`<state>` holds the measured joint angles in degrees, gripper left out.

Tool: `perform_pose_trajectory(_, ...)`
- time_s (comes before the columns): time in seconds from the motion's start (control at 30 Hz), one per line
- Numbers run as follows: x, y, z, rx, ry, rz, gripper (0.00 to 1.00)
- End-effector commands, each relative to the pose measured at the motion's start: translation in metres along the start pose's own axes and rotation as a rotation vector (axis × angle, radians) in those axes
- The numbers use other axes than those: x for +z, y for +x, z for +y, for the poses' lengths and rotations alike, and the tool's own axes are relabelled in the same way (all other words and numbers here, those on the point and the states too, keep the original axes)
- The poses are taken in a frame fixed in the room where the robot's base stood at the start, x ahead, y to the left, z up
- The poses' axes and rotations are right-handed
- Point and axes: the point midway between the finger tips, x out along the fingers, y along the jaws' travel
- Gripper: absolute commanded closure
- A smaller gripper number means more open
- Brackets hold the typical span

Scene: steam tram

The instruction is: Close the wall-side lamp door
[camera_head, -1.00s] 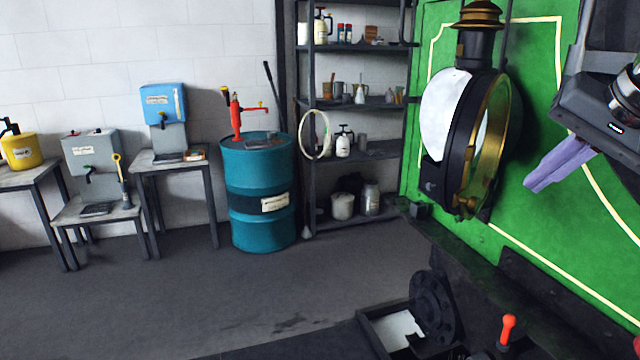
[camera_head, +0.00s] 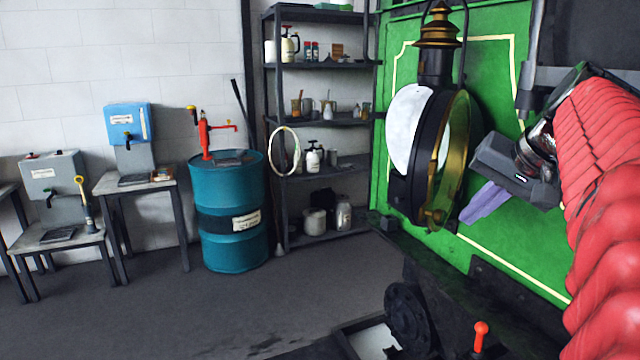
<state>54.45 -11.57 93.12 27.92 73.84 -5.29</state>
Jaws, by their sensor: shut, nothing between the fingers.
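The lamp (camera_head: 434,78) is mounted on the green tram front, with a brass cap and a dark round body. A brass-rimmed round ring (camera_head: 462,110) faces right, seen at a steep angle. A pale white disc (camera_head: 408,125) with a dark edge stands out on the lamp's left, towards the white wall. I cannot tell for sure which is the wall-side door's own face, or how far it stands open. My gripper (camera_head: 466,219), with lilac fingers, is shut and empty. It is right of the brass ring, apart from it in the picture.
A dark shelf rack (camera_head: 322,66) with bottles and tins stands behind left. A teal drum (camera_head: 230,252) with a red pump stands beside it. A red-topped lever (camera_head: 481,330) rises at the lower right. The floor (camera_head: 200,320) at the left is clear.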

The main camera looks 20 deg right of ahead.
Motion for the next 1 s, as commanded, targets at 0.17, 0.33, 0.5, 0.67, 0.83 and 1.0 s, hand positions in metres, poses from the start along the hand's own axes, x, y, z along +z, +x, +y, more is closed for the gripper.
perform_pose_trajectory(0.17,0.0,0.023,-0.005,0.0,-0.003,-0.002,1.0)
perform_pose_trajectory(0.33,0.0,0.031,-0.022,-0.001,-0.003,-0.001,1.0)
perform_pose_trajectory(0.5,0.0,0.036,-0.032,0.001,-0.001,0.0,1.0)
perform_pose_trajectory(0.67,-0.001,0.038,-0.035,0.001,0.001,0.002,1.0)
perform_pose_trajectory(0.83,-0.001,0.038,-0.034,0.002,0.001,0.002,1.0)
perform_pose_trajectory(1.0,-0.001,0.038,-0.034,0.002,0.003,0.002,1.0)
